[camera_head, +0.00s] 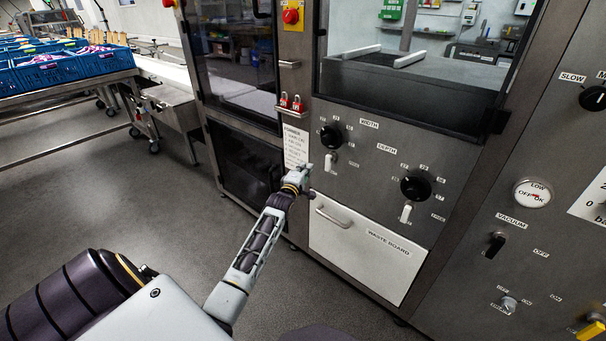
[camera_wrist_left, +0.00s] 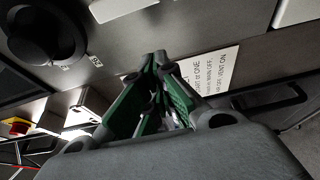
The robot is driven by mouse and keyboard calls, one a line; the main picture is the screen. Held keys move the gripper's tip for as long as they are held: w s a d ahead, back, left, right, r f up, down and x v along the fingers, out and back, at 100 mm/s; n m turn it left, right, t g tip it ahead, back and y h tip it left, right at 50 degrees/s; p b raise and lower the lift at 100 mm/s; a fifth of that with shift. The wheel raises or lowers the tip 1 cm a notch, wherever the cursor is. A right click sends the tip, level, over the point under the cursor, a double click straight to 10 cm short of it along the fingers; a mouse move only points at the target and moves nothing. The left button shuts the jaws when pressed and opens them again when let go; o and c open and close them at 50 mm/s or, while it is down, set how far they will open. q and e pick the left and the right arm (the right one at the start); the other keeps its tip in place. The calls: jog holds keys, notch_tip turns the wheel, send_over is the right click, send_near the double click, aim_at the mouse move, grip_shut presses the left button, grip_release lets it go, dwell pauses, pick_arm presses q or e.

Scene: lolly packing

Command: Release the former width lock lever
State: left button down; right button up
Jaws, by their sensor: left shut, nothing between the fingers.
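The width lock lever (camera_head: 328,162) is a small white handle on the steel panel, below the black width knob (camera_head: 331,137). It points roughly downward; the small labels beside it are too small to read. My left gripper (camera_head: 307,170) is shut and empty, just left of and slightly below the lever, apart from it as far as I can tell. In the left wrist view the green-padded fingers (camera_wrist_left: 160,58) meet at their tips in front of the panel. A black knob (camera_wrist_left: 45,35) shows at upper left there. My right gripper is not in view.
The depth knob (camera_head: 415,187) and its white lever (camera_head: 406,213) sit to the right. A white waste board drawer (camera_head: 365,252) with a handle is below. A printed instruction sign (camera_head: 296,145) and red padlocks (camera_head: 291,103) are at the left edge of the panel.

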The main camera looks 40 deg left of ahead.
aim_at(329, 163)
pick_arm(q)
jog(key=w+d, duration=0.1)
jog(key=w, duration=0.1)
jog(key=w+d+b, duration=0.1)
jog(key=d, duration=0.1)
jog(key=shift+w, duration=0.4)
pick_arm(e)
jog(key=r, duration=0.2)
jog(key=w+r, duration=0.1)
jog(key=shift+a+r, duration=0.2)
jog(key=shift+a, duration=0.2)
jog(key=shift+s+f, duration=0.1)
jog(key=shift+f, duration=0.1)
